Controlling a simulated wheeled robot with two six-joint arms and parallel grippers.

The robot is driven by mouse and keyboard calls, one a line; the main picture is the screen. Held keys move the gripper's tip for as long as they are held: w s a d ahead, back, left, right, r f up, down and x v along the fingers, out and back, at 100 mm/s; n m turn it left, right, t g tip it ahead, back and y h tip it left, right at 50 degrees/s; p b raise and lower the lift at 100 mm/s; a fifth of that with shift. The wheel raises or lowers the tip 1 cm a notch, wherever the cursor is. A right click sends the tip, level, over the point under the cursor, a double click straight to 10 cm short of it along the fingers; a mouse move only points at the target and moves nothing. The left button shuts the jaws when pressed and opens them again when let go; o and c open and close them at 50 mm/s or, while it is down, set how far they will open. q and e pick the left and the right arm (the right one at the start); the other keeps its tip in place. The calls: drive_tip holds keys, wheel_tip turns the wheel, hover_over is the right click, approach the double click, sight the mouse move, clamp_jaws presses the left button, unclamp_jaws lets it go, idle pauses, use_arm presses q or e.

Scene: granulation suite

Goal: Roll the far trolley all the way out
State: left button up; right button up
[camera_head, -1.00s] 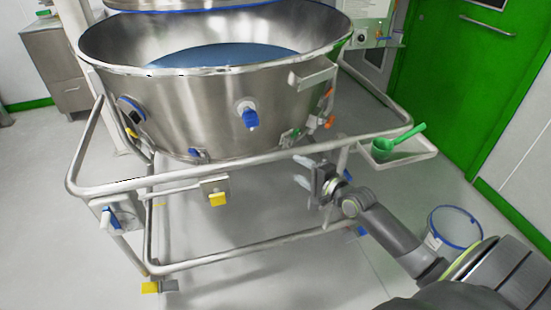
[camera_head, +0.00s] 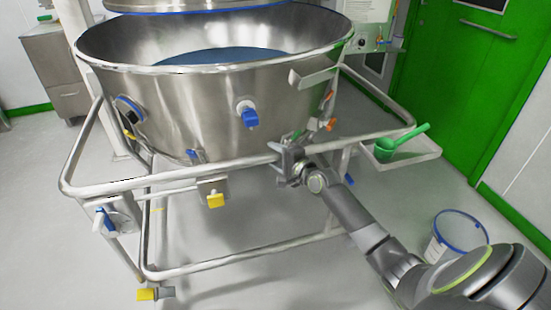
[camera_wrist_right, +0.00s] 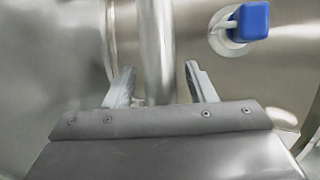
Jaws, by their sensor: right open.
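The trolley is a tubular steel frame (camera_head: 110,187) carrying a large steel bowl (camera_head: 195,110) with blue material inside. Its front top rail runs across the middle of the head view. My right gripper (camera_head: 284,160) is at this rail, right of the yellow-tabbed latch (camera_head: 215,199). In the right wrist view, the open fingers (camera_wrist_right: 161,75) stand either side of the steel rail (camera_wrist_right: 156,45), with visible gaps; whether they touch it cannot be told. The bowl wall and a blue-capped fitting (camera_wrist_right: 250,20) show behind. My left gripper is not in view.
A side tray (camera_head: 410,153) with a green scoop (camera_head: 400,140) hangs at the trolley's right. A blue-rimmed bucket (camera_head: 460,232) stands on the floor near my right arm. A green door (camera_head: 480,80) is behind right.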

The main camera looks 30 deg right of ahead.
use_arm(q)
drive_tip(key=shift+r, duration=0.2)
use_arm(e)
drive_tip(key=shift+w, duration=0.2)
drive_tip(key=shift+c, duration=0.4)
clamp_jaws()
